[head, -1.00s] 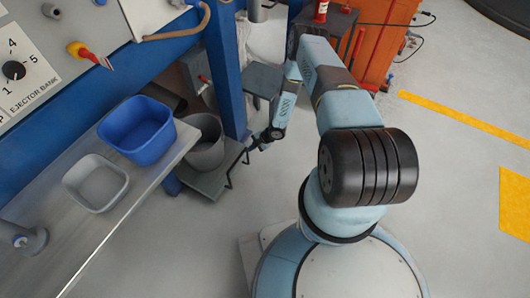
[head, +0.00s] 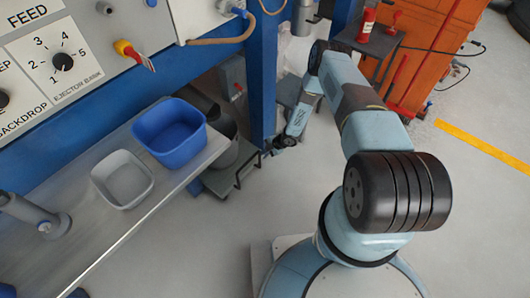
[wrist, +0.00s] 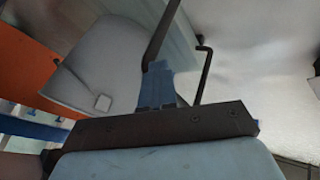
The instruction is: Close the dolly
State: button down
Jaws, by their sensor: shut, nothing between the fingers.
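The dolly (head: 218,183) is a low dark platform at floor level, partly under the worktable and beside the blue post. A grey bucket (head: 226,150) stands on it, partly hidden by the blue bin. The dolly's thin black handle (head: 238,176) sticks up at its front right edge. My gripper (head: 276,148) is low, just right of the handle and the post's foot, shut and empty. I cannot tell whether it touches the dolly. In the wrist view a bent black bar (wrist: 203,72), which looks like the handle, stands beyond the dark gripper mount. The fingertips are not clear there.
The blue post (head: 262,85) stands close to my gripper. The worktable (head: 130,205) carries a blue bin (head: 170,133) and a grey bin (head: 122,180). A small dark table (head: 368,42) with a red bottle and an orange cabinet (head: 445,40) stand behind my arm. The floor in front is clear.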

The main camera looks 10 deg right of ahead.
jog(key=shift+w+a+r, duration=0.2)
jog(key=shift+w+a, duration=0.1)
jog(key=shift+a, duration=0.1)
jog(key=s+d+r, duration=0.5)
jog(key=d+r, duration=0.2)
jog(key=d, duration=0.1)
jog(key=shift+s+d, duration=0.35)
jog(key=shift+d, duration=0.05)
jog(key=shift+r, duration=0.15)
